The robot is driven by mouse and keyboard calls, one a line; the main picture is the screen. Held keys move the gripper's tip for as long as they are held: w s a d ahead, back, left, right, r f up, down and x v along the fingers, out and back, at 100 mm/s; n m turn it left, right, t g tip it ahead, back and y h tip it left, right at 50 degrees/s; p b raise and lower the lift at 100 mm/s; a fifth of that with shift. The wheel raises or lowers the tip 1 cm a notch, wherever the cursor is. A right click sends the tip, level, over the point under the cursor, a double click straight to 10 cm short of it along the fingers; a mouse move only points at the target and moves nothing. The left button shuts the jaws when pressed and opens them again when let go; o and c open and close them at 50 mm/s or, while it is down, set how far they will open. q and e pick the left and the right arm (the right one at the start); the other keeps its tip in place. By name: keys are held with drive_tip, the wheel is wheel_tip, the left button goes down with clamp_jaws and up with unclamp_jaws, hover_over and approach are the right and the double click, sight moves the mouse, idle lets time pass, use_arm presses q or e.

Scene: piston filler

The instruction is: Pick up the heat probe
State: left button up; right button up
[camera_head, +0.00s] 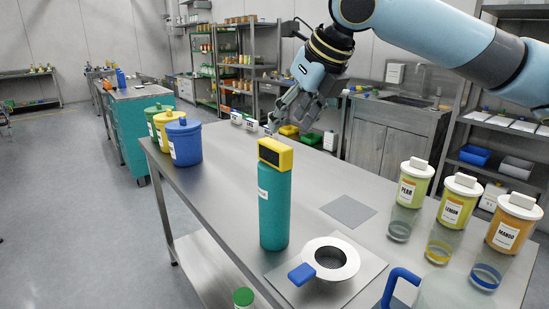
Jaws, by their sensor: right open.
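A yellow head with a dark display (275,154) sits on top of an upright teal cylinder (273,210) with a white label, on the steel table. The yellow head looks like the heat probe; I cannot tell whether any part of it reaches down inside the cylinder. My right gripper (284,120) is open and empty, above and beyond the yellow head in the picture and apart from it. Its arm comes in from the upper right. My left gripper is not in view.
Labelled jars, including lemon (452,210), stand at right. A blue canister (184,143) stands far left. A grey mat (348,211) lies flat; the table left of the cylinder is clear.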

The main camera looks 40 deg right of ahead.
sight(276, 144)
drive_tip(key=x, duration=0.3)
drive_tip(key=shift+w+f, duration=0.1)
drive_tip(key=shift+f, duration=0.05)
drive_tip(key=shift+w+f, duration=0.2)
drive_tip(key=shift+f, duration=0.1)
drive_tip(key=x, duration=0.4)
drive_tip(key=shift+w+f, duration=0.1)
drive_tip(key=shift+f, duration=0.05)
drive_tip(key=shift+w+f, duration=0.1)
drive_tip(key=shift+f, duration=0.1)
drive_tip(key=shift+c, duration=0.4)
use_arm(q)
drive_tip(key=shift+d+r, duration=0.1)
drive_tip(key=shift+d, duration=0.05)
use_arm(e)
clamp_jaws()
